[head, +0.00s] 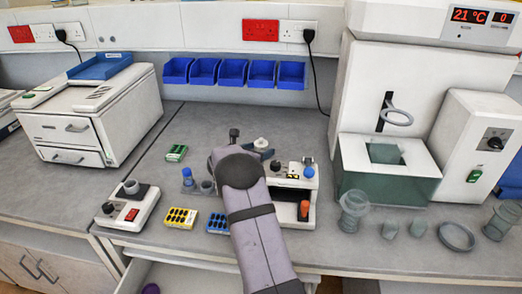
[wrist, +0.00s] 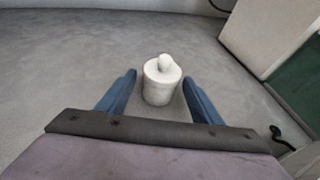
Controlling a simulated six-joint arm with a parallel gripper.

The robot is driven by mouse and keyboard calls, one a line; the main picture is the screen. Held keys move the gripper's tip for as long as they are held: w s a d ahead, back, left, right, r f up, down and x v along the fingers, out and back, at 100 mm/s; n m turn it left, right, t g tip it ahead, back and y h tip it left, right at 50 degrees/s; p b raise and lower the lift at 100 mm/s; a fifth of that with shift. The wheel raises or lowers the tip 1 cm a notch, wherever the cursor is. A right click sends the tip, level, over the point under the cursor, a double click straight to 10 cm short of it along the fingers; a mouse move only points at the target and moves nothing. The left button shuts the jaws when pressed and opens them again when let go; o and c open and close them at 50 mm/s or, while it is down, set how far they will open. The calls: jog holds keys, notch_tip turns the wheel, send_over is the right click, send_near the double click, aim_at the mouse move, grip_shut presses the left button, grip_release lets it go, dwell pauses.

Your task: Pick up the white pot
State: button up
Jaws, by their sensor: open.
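The white pot (wrist: 161,88) stands upright on the grey bench in the wrist view, with a rounded knob on its lid. In the head view it shows small, behind my arm (head: 261,143). My gripper (wrist: 159,79) is open, with one blue finger on each side of the pot in the wrist view. A gap shows between each finger and the pot. The pot's lower part is close to the finger level; I cannot tell how far the fingers reach around it. In the head view my arm hides most of the gripper.
A white device (head: 309,184) with knobs stands right of my arm. A blue-capped bottle (head: 188,178), a yellow rack (head: 180,217) and a blue rack (head: 217,223) stand left. A large white machine (head: 385,165) is at the right. The bench behind the pot is clear.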

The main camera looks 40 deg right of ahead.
jog(key=shift+x, duration=0.75)
jog(key=c, duration=1.1)
jog(key=shift+c, duration=0.2)
